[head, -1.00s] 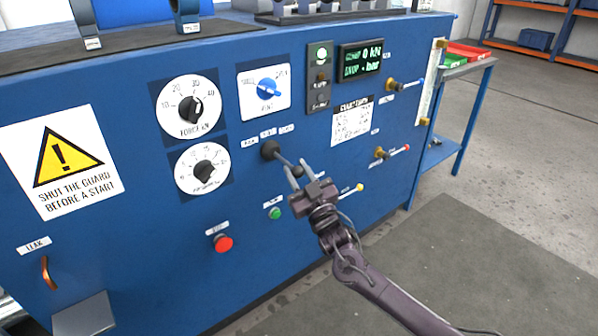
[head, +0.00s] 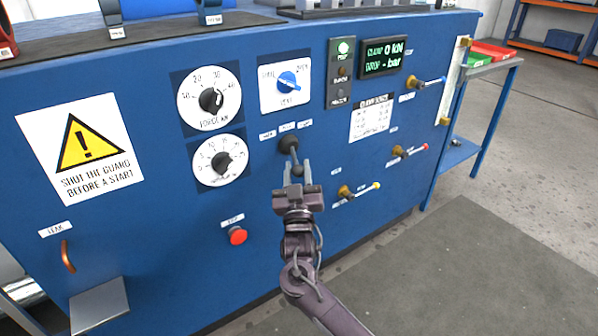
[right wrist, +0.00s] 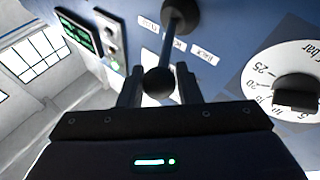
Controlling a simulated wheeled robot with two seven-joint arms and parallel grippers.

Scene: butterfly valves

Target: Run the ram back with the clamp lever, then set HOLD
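The clamp lever (head: 291,155) is a short dark rod with a black ball end on the blue panel, under three small labels. It sticks out toward me, slightly down and right of its pivot. My right gripper (head: 297,168) has its two fingers on either side of the ball, with a gap showing in the head view. In the right wrist view the ball (right wrist: 159,83) sits between the fingertips, and I cannot tell whether they touch it. The display (head: 384,57) reads clamp 0 kN. My left gripper is out of view.
Two white dials (head: 209,99) and a blue-knobbed selector (head: 289,82) are left of and above the lever. A red button (head: 237,235) is at lower left. The floor in front is clear.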

